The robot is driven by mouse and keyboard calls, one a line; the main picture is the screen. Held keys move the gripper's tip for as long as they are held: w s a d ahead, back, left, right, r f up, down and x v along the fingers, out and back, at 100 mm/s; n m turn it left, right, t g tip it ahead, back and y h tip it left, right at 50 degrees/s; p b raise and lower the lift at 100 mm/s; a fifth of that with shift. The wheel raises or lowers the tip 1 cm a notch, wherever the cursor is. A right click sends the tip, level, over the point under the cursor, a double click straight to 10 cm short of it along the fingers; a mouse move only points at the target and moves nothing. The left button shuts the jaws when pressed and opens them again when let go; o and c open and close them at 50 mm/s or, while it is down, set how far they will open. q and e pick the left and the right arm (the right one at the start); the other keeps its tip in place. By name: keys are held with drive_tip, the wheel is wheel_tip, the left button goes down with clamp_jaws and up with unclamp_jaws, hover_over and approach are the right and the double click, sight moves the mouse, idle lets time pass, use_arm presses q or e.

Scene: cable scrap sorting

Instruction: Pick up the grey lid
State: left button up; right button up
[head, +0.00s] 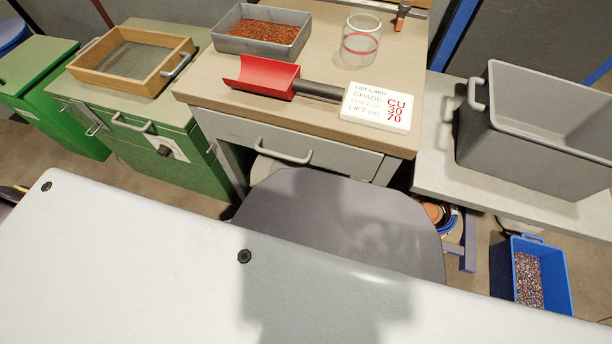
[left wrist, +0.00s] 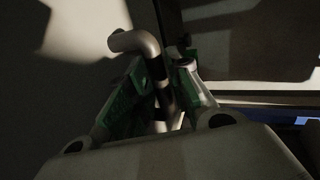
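I cannot single out a grey lid for certain. In the left wrist view, a bent grey metal handle (left wrist: 136,42) rises between the two green-padded fingers of my left gripper (left wrist: 163,72). The fingers lie close against both sides of its bar and look shut on it. What the handle is fixed to is dark and mostly hidden. In the head view, my left gripper is not clearly visible, being hidden below my white body. My right gripper shows in neither view.
The middle bench (head: 190,88) holds a grey tray (head: 228,43) of copper granules, a red scoop (head: 262,78), a clear jar (head: 361,42) and a lot card (head: 377,107). A wooden-framed sieve (head: 103,85) stands left. A grey bin (head: 540,150) stands right, above a blue crate (head: 559,272).

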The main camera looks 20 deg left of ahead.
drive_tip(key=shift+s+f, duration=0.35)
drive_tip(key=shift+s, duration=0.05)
use_arm(q)
drive_tip(key=shift+c, duration=0.5)
